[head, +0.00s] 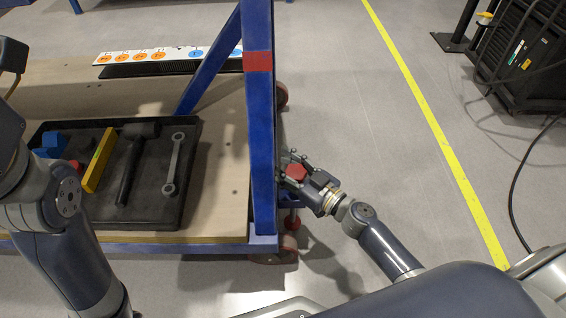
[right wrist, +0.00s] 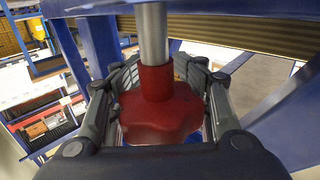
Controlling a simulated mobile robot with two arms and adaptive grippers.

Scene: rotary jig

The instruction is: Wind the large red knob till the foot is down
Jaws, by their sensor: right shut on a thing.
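The large red knob (head: 297,171) is beside the blue post at the cart's right corner. My right gripper (head: 296,176) is shut on it. In the right wrist view the lobed red knob (right wrist: 160,112) sits between my two fingers, with a bare metal spindle (right wrist: 153,35) running through its collar. Below the gripper in the head view there is a smaller red part on the spindle (head: 291,221), near the floor. Whether the foot touches the floor cannot be told. Only links of my left arm show at the left; its gripper is out of view.
A blue upright post (head: 260,130) of the cart stands just left of my right gripper. A black tray (head: 150,208) with a mallet, a wrench and a yellow level lies on the wooden deck.

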